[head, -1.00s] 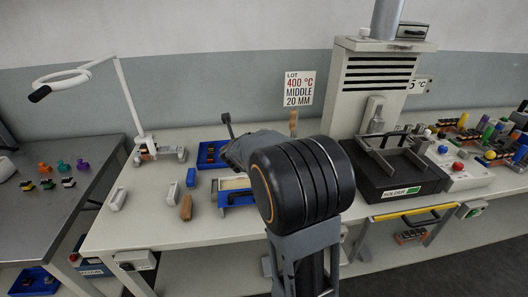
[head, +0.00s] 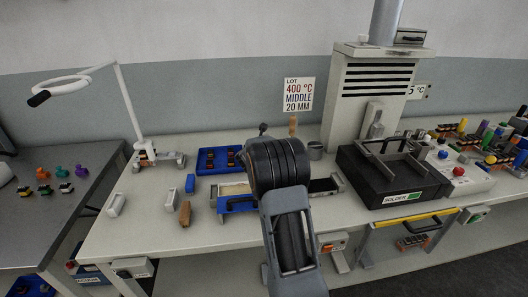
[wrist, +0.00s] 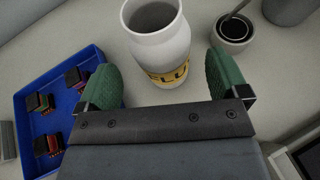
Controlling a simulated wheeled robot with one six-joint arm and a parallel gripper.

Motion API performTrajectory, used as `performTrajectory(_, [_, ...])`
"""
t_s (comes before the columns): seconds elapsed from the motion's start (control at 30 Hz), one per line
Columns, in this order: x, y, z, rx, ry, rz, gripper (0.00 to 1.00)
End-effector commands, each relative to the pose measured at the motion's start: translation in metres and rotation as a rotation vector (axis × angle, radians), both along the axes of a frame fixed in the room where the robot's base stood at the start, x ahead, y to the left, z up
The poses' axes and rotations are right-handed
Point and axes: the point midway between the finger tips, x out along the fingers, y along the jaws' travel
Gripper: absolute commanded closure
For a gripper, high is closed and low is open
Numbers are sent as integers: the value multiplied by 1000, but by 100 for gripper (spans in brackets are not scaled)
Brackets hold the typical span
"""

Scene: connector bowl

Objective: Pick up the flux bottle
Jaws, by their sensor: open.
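The flux bottle (wrist: 160,45) is a white, open-mouthed bottle with a yellow label reading "FLU". In the wrist view it stands upright just beyond my gripper (wrist: 168,82). The two green fingertips are spread to its left and right, and its lower part reaches down between them. My gripper is open, with nothing held. In the head view my arm hides the bottle and the gripper.
A blue tray (wrist: 22,98) with several small connectors lies left of my gripper. A small cup of dark liquid (wrist: 234,30) stands close to the right finger. The black solder pot (head: 392,180) sits further right on the bench.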

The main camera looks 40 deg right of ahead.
Motion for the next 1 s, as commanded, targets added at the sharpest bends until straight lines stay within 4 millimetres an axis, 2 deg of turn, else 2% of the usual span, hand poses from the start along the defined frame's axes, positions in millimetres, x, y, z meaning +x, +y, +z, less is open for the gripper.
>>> performTrajectory(0.4, [26,-31,-23,1,2,0,7])
performTrajectory(0.73, [29,-34,-25,0,2,2,7])
performTrajectory(1.0, [29,-34,-25,0,1,1,32])
